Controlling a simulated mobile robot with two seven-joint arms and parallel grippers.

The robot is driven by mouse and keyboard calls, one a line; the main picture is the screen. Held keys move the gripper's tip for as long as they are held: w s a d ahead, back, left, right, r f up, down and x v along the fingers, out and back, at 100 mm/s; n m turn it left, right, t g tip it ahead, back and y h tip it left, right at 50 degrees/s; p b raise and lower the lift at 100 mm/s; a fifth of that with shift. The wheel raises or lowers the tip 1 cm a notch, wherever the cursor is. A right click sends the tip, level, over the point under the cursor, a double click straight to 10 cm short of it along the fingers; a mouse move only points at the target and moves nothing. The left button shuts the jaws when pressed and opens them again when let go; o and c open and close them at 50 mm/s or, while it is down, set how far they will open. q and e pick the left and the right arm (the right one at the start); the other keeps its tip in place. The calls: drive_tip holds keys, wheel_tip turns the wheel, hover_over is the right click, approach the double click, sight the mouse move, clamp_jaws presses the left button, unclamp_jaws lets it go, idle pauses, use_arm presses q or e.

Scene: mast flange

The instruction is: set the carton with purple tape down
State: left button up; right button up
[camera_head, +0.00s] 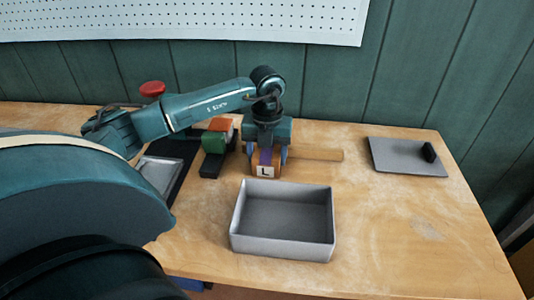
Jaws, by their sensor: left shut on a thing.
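The carton with purple tape (265,171) is brown, with a purple strip down its middle and a white label marked "L". It is upright just behind the grey bin. My left gripper (267,152) points down over it and is shut on it, with a finger on each side. I cannot tell whether the carton's underside touches the table. My right gripper is not in view.
An empty open grey bin (283,250) stands in front of the carton. Green (214,142) and orange (221,125) blocks stand to the left. A wooden bar (318,155) lies right of the carton. A grey board (400,158) lies far right. The right front table is clear.

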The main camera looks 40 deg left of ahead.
sight(267, 151)
use_arm(q)
drive_tip(key=o, duration=1.1)
drive_tip(key=shift+r, duration=0.65)
wheel_tip(267, 151, up, 11)
